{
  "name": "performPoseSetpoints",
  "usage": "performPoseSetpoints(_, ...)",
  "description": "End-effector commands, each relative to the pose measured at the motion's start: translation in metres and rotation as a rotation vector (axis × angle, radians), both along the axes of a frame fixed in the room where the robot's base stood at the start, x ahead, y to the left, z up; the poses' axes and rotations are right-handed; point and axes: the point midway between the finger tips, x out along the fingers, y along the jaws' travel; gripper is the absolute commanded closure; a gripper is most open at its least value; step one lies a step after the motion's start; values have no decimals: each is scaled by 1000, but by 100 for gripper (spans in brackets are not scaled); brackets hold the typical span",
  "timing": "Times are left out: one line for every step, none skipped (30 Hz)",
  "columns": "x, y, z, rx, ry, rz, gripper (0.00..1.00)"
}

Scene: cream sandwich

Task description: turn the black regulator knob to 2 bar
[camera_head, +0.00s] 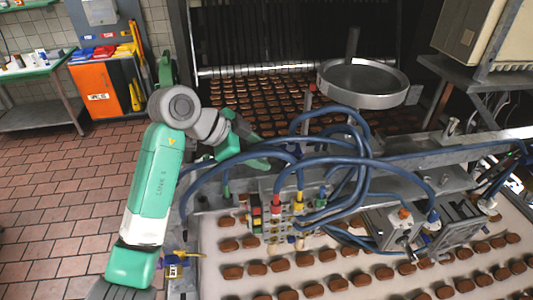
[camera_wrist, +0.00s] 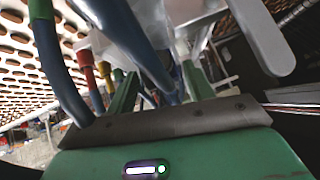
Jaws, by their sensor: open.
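I cannot make out the black regulator knob or its scale in either view. My gripper (camera_head: 262,161) is green and stands behind the blue hoses, left of the round metal pan; hoses partly hide it. In the wrist view its two green fingers (camera_wrist: 160,88) are apart, with a blue hose passing in front of or between them; I cannot tell which. I see nothing clearly gripped. A valve block (camera_head: 270,222) with coloured fittings sits below and right of my gripper in the head view.
Thick blue hoses (camera_head: 335,160) arch around the valve block, close to my gripper. A round metal pan (camera_head: 362,88) stands behind. A grey box with an orange cap (camera_head: 404,214) is at right. Brown biscuits cover the pale belt (camera_head: 215,275). The tiled floor at left is free.

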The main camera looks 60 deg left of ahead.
Motion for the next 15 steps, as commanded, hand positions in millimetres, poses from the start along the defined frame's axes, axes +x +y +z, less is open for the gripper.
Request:
performPoseSetpoints(6,-1,-5,-1,2,-1,48)
performPoseSetpoints(10,-1,-8,-1,1,-1,48)
performPoseSetpoints(14,-1,-11,0,-1,0,48)
performPoseSetpoints(16,-1,-14,-1,0,0,48)
performPoseSetpoints(18,-1,-16,-1,0,0,48)
performPoseSetpoints(21,-2,-19,0,0,0,48)
performPoseSetpoints(22,-2,-20,1,0,1,48)
performPoseSetpoints(23,-2,-21,1,0,1,48)
performPoseSetpoints(23,-2,-22,1,0,1,48)
performPoseSetpoints(23,-2,-22,1,0,1,48)
performPoseSetpoints(23,-2,-22,1,-1,1,48)
performPoseSetpoints(23,-2,-22,1,-1,1,48)
performPoseSetpoints(23,-2,-22,1,-1,1,48)
performPoseSetpoints(23,-2,-22,1,-2,1,48)
performPoseSetpoints(23,-2,-22,1,-2,1,48)
